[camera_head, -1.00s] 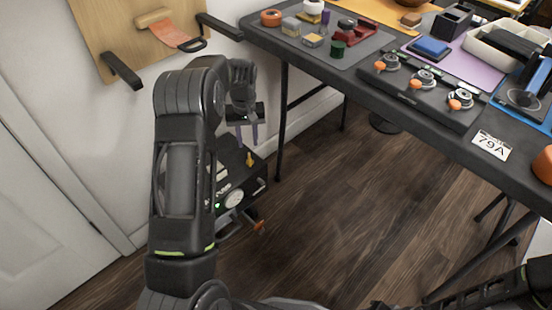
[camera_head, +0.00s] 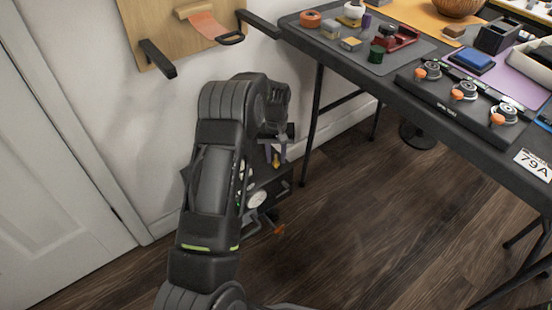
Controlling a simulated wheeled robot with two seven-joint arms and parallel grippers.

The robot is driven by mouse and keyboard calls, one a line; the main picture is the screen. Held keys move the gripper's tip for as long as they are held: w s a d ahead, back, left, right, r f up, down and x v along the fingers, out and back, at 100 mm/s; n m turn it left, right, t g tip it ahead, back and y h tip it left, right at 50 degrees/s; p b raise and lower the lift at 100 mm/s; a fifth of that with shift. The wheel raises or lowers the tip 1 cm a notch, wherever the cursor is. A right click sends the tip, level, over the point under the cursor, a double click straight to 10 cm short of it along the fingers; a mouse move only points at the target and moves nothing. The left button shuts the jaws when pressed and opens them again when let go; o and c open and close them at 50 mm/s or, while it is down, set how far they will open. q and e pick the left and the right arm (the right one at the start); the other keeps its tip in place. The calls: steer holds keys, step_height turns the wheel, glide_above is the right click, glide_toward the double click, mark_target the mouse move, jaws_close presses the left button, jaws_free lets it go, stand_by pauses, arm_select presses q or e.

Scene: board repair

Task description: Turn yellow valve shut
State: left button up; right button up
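The yellow valve (camera_head: 276,158) is a small handle on top of a black box with a round white gauge (camera_head: 257,199), low by the wall. My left gripper (camera_head: 275,151) points down right at the valve, its purple fingertips at the handle's height. The fingers look apart, one to each side of the handle; whether they touch it I cannot tell. My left forearm hides much of the box. An orange handle (camera_head: 279,229) sticks out at the box's front. My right gripper is out of view.
A dark table (camera_head: 448,130) with several parts, knobs and trays stands at the right; its leg (camera_head: 313,125) is close to the box. A wooden board (camera_head: 160,30) with black brackets hangs on the wall above. The wooden floor (camera_head: 370,230) at right is clear.

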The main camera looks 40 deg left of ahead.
arm_select(q)
steer(key=shift+f, duration=0.1)
steer(key=shift+c, duration=0.3)
jaws_close()
